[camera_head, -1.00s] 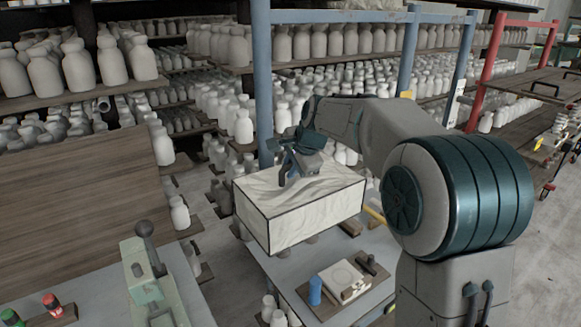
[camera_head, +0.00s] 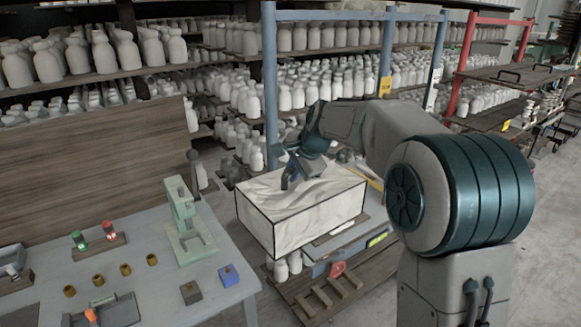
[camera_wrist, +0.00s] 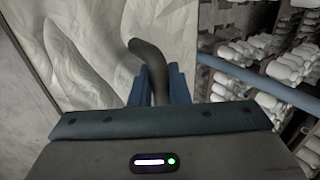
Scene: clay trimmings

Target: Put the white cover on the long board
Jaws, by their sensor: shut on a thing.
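The white cover (camera_head: 300,205) is a large box shape with a creased off-white top and dark edges, in the middle of the head view. My gripper (camera_head: 291,176) is above it, shut on the dark curved handle on its top. In the wrist view my gripper's blue fingers (camera_wrist: 157,88) are on both sides of this handle, and the cover's top (camera_wrist: 85,40) fills the upper left. The cover looks held up, with its underside hidden. A long wooden board (camera_head: 80,165) stands at the left; I cannot tell whether it is the task's long board.
A grey table (camera_head: 150,290) at the lower left holds a green press (camera_head: 190,225), several small brown cups and a blue block (camera_head: 229,275). Behind the cover is a blue-framed rack (camera_head: 270,80) full of pale bottles. A wooden pallet (camera_head: 325,300) is low in front.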

